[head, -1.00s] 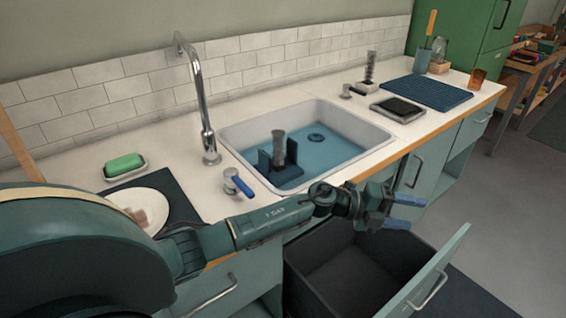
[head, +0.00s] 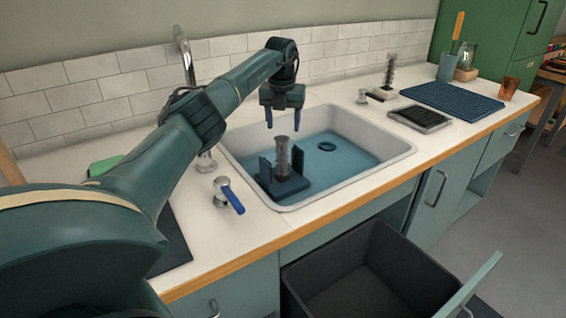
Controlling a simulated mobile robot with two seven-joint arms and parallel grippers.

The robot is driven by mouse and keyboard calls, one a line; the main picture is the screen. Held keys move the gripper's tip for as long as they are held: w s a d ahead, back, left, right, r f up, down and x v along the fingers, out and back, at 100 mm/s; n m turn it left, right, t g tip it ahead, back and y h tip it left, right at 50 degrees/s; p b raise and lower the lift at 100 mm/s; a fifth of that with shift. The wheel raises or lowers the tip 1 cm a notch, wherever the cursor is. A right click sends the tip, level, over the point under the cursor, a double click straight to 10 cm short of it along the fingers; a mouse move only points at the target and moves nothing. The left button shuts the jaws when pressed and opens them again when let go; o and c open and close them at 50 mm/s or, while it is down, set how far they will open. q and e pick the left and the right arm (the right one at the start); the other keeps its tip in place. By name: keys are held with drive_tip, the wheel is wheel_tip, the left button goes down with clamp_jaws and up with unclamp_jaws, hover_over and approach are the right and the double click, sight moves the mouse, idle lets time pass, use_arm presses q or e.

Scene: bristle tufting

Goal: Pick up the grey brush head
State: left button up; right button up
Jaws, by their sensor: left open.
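A grey ribbed cylinder, which I take for the grey brush head (head: 282,150), stands upright in a dark blue holder (head: 290,187) in the left part of the sink. The holder has raised walls beside it. My left gripper (head: 283,122) is above the cylinder, pointing down, with its two blue fingers apart and nothing between them. The fingertips look a little higher than the cylinder's top; the exact gap is hard to tell. My right gripper is out of view.
The white sink (head: 395,155) has a blue floor. The faucet (head: 186,60) is partly behind my left arm. A blue-handled tap (head: 229,196) stands at the front. A dark bristled piece (head: 390,72), black tray (head: 420,118) and blue mat (head: 452,100) are right. A drawer (head: 370,280) hangs open below.

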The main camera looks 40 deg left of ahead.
sight(282, 137)
use_arm(q)
drive_tip(key=f, duration=0.3)
drive_tip(key=shift+w, duration=0.2)
drive_tip(key=f, duration=0.2)
drive_tip(key=a+f+b, duration=0.1)
drive_tip(key=f, duration=0.1)
drive_tip(key=shift+w+f, duration=0.1)
drive_tip(key=shift+f, duration=0.45)
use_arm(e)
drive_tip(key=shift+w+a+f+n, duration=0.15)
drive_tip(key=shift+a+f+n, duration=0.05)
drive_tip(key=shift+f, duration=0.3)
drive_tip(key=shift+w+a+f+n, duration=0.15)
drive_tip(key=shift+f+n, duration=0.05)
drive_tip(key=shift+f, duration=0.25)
use_arm(q)
clamp_jaws()
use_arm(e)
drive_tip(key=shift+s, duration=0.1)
